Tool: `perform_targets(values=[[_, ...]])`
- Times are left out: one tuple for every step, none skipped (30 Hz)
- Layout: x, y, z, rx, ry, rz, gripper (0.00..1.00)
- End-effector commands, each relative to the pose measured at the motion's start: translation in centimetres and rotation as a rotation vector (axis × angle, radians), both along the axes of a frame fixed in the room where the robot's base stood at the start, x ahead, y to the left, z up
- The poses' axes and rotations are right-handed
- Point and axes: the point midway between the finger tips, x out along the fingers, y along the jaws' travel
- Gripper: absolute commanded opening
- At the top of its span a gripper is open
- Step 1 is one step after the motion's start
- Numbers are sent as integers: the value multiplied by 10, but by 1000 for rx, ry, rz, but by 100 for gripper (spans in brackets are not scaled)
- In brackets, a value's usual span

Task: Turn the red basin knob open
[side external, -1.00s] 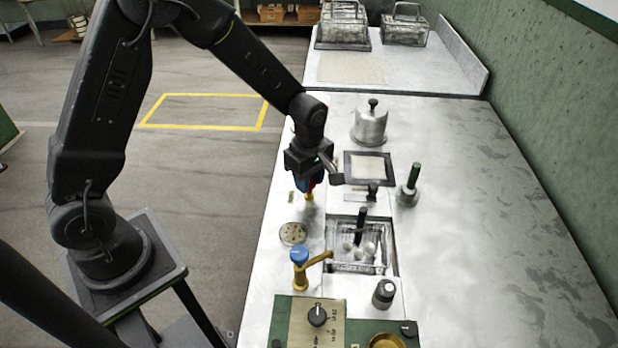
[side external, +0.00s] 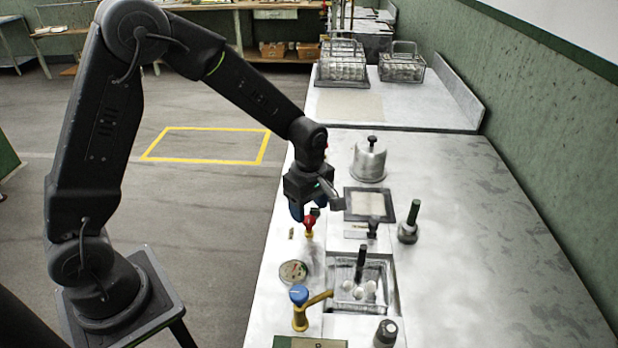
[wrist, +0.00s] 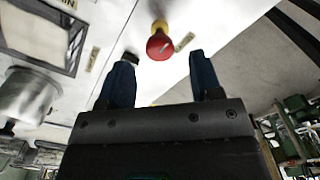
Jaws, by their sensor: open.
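The red knob (side external: 309,222) sits on a yellow fitting at the table's left edge, just beyond a round dish. In the wrist view the red knob (wrist: 160,46) shows from above, with a pale mark on its face. My gripper (side external: 308,211) is above and slightly behind it in the side view. In the wrist view the two blue fingertips (wrist: 164,58) are apart, the knob lying just past their tips, between their lines. Nothing is between the fingers, and I see no contact with the knob.
A blue-knobbed yellow tap (side external: 299,296) stands nearer the camera, beside a sunken basin (side external: 392,290) holding white balls. A round dish (side external: 292,272) lies between the taps. The right tabletop is clear.

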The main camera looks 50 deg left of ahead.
Motion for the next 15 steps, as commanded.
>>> perform_targets(values=[[1, 0, 13, 0, -8, 0, 59], [1, 0, 20, 0, -7, 0, 59], [1, 0, 30, 0, -7, 0, 59], [2, 0, 37, 0, -8, 0, 59], [1, 0, 44, 0, -8, 0, 59], [1, 0, 52, 0, -6, 0, 59], [1, 0, 59, 0, -7, 0, 59], [1, 0, 65, 0, -6, 0, 59], [1, 0, 72, 0, -5, 0, 59], [1, 0, 77, 0, -5, 0, 59], [0, 0, 82, 0, -4, 0, 59], [1, 0, 88, 0, -4, 0, 59], [1, 0, 92, 0, -4, 0, 59], [1, 0, 95, 0, -3, 0, 59], [1, 0, 98, 0, -2, 1, 59]])
